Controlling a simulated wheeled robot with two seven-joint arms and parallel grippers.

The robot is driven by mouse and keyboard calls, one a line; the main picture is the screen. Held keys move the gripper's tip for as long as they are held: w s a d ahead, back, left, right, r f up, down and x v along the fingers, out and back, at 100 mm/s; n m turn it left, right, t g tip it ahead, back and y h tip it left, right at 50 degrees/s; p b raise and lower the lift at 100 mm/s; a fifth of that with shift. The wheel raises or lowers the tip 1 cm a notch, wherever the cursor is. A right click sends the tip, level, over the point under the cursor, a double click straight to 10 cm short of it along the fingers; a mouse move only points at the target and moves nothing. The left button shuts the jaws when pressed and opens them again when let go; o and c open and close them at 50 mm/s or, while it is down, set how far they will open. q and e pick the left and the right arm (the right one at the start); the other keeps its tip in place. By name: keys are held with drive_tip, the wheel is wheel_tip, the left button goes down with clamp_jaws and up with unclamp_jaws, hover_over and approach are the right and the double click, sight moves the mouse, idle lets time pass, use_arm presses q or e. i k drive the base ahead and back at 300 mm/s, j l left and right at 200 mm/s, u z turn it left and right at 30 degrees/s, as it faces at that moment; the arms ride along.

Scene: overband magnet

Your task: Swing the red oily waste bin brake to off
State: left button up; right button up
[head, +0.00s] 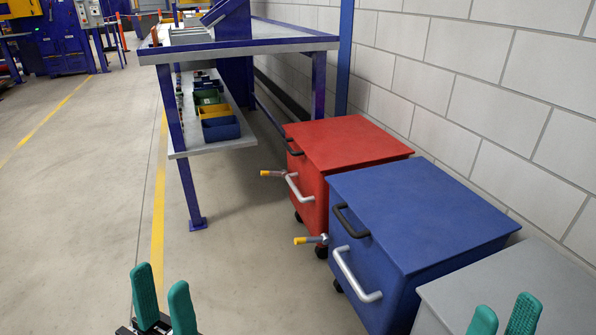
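The red oily waste bin (345,143) stands on casters by the wall, behind the blue bin. Its brake lever (271,173), with a yellow tip, sticks out to the left from its front face, beside a silver handle (298,187). A dark handle (293,147) sits near the lid edge. My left gripper (163,296) is at the bottom left, its teal fingers apart with nothing between them. My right gripper (503,314) is at the bottom right, in front of the grey bin, its teal fingers apart and empty. Both are well short of the red bin.
A blue bin (420,205) with its own yellow-tipped lever (306,240) stands nearer than the red one. A grey bin (520,282) is nearest. A blue-framed workbench (290,45) with a lower shelf of small trays stands behind. The floor left of the bins is clear.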

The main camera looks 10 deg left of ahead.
sight(283, 173)
drive_tip(key=i+j+z, duration=0.75)
drive_tip(key=j, duration=0.25)
drive_tip(key=i+j, duration=0.15)
drive_tip(key=j, duration=0.2)
drive_tip(key=i+j, duration=0.2)
drive_tip(key=j, duration=0.15)
drive_tip(key=i+j, duration=0.15)
drive_tip(key=j, duration=0.2)
drive_tip(key=i+j+z, duration=0.1)
drive_tip(key=j, duration=0.25)
drive_tip(key=i+j, duration=0.25)
drive_tip(key=j, duration=0.1)
